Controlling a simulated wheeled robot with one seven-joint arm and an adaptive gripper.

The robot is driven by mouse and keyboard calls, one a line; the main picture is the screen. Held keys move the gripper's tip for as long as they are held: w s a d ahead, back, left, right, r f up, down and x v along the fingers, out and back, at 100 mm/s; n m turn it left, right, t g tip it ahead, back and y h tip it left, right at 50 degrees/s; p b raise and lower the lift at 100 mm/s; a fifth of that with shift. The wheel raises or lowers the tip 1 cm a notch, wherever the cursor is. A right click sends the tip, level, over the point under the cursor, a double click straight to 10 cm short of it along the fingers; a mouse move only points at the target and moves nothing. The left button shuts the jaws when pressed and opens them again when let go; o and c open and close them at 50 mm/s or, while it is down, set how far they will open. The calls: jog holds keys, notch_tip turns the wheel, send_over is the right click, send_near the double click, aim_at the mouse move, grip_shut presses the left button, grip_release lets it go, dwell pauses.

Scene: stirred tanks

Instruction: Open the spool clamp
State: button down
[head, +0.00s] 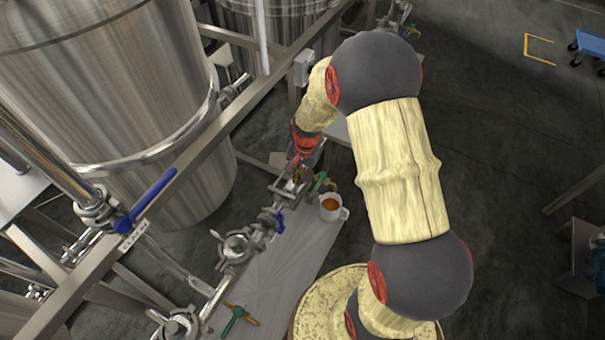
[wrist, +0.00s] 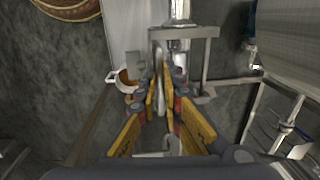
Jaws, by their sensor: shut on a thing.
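My gripper (head: 293,178) is at the far part of the pipe line in the head view, low over the fittings. In the wrist view my gripper (wrist: 164,92) has its yellow fingers on either side of a thin pale metal part (wrist: 160,70), apparently of the spool clamp, and is shut on it. The fingers and wrist hide most of this clamp in the head view. Nearer along the line are another clamped fitting (head: 235,245) and one at the bottom edge (head: 180,324).
A white mug (head: 331,208) with brown liquid stands close beside my gripper on the grey bench (head: 270,285). A blue-handled valve (head: 279,222) and a green-handled valve (head: 238,318) stick out from the line. A steel tank (head: 110,90) and frame rail (head: 140,210) stand left.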

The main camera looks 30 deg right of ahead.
jog(key=w+a+r+g+h+p, duration=0.1)
jog(key=w+a+r+p, duration=0.2)
jog(key=w+a+p, duration=0.3)
jog(key=w, duration=0.2)
jog(key=shift+w+a+r+g, duration=0.2)
jog(key=shift+w+g, duration=0.1)
jog(key=shift+w, duration=0.05)
jog(key=c, duration=2.2)
grip_release()
jog(key=shift+s+d, duration=0.15)
jog(key=shift+s, duration=0.1)
jog(key=shift+c, duration=0.2)
jog(key=o, duration=0.3)
jog(key=shift+w+d+f, duration=0.1)
jog(key=shift+w+f, duration=0.05)
jog(key=shift+w, duration=0.05)
jog(key=shift+w+a+r+p, duration=0.5)
jog(key=shift+w+a+r, duration=0.15)
jog(key=shift+w+r, duration=0.4)
jog(key=shift+w+a+r+p, duration=0.45)
jog(key=shift+w+a+r, duration=0.15)
jog(key=shift+w+r, duration=0.45)
jog(key=shift+w+a+r+p, duration=0.6)
jog(key=shift+w+r, duration=0.25)
jog(key=shift+r, duration=0.35)
